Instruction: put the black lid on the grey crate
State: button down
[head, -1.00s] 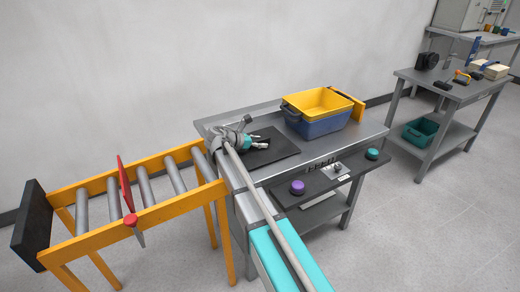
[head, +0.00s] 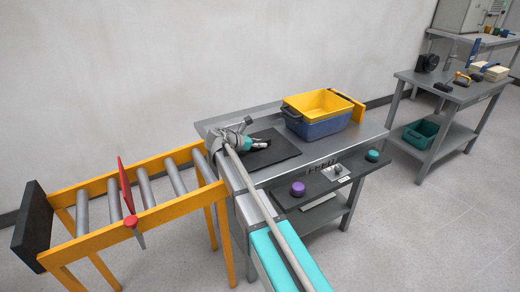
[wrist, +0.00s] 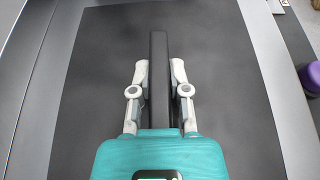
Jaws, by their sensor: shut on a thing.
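The black lid (head: 282,147) is a flat dark panel lying on the metal bench, left of the stacked bins. In the wrist view the lid (wrist: 90,90) fills most of the picture, with a raised black bar handle (wrist: 158,50) along its middle. My gripper (wrist: 159,75) is shut on this handle, one finger on each side. In the head view my gripper (head: 263,143) is low over the lid, partly hidden by my arm. No grey crate can be made out; a yellow bin (head: 318,102) sits in a blue bin (head: 322,128) on the bench.
A roller conveyor with yellow rails (head: 165,210) meets the bench (head: 375,130) on the left. A second table (head: 480,92) at right holds tools, with a teal bin (head: 420,132) below.

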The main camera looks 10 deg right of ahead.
aim_at(260, 141)
jog(key=shift+r, duration=0.2)
dwell(0.3)
notch_tip(260, 141, up, 3)
jog(key=p, duration=0.3)
jog(key=s+r+p, duration=0.9)
jog(key=s+p, duration=0.1)
jog(key=s, duration=0.4)
jog(key=shift+a+r, duration=0.3)
jog(key=shift+a, duration=0.05)
jog(key=shift+r, duration=0.1)
notch_tip(260, 141, up, 12)
jog(key=p, duration=1.2)
jog(key=shift+r+p, duration=0.25)
jog(key=shift+p, duration=0.15)
jog(key=shift+s, duration=0.1)
